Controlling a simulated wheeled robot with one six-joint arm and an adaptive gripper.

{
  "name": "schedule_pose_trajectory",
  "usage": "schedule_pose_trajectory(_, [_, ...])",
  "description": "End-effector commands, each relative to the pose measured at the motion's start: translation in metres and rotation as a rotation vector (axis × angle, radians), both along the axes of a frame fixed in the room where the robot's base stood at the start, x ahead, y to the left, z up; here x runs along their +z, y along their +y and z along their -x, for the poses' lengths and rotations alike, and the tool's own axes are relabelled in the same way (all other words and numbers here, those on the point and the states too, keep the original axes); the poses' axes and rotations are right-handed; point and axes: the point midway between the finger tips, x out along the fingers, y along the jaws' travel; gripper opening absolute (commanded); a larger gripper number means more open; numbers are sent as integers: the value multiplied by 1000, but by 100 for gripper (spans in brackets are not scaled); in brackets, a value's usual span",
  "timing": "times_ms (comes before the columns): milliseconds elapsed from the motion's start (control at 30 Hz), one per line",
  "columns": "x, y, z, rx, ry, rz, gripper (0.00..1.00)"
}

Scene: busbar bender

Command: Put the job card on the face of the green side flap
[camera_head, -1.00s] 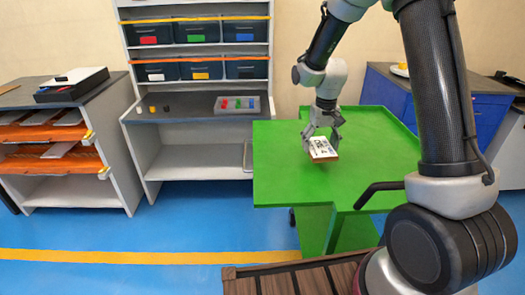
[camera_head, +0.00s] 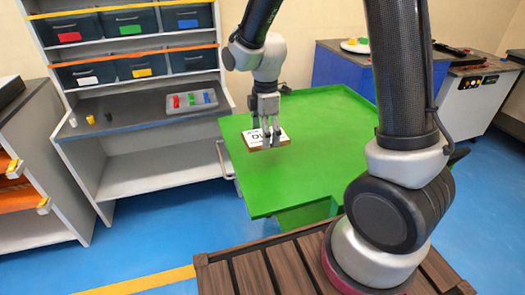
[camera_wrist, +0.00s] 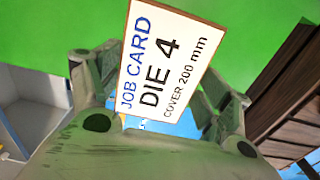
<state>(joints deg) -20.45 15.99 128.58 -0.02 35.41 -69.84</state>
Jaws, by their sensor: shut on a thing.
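The job card (camera_head: 278,136) is a white plate with a brown edge. In the wrist view the card (camera_wrist: 160,62) reads "JOB CARD DIE 4 COVER 200 mm". My gripper (camera_head: 266,132) is shut on it, with a finger on each side, and holds it over the left part of the green top (camera_head: 325,140). Whether the card touches the green surface cannot be told. The green unit has a wide flat top and a lower green part (camera_head: 307,212). Which part is the side flap is not clear.
A grey shelf (camera_head: 145,165) with bins and a tray of coloured pieces (camera_head: 192,102) stands at the left. A blue cabinet (camera_head: 345,72) and a grey machine (camera_head: 470,100) stand behind right. Brown slatted decking (camera_head: 285,262) lies in front. Blue floor is open at lower left.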

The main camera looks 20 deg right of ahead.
Motion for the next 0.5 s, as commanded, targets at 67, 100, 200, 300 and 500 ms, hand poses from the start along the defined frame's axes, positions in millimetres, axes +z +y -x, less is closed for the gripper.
schedule_pose_trajectory(67, [-17,-1,1,-1,5,2,52])
schedule_pose_trajectory(100, [-24,-1,1,-2,5,2,52])
schedule_pose_trajectory(200, [-35,0,0,-3,2,1,52])
schedule_pose_trajectory(300, [-46,-1,0,-4,3,1,52])
schedule_pose_trajectory(500, [-73,-1,0,-4,2,1,52])
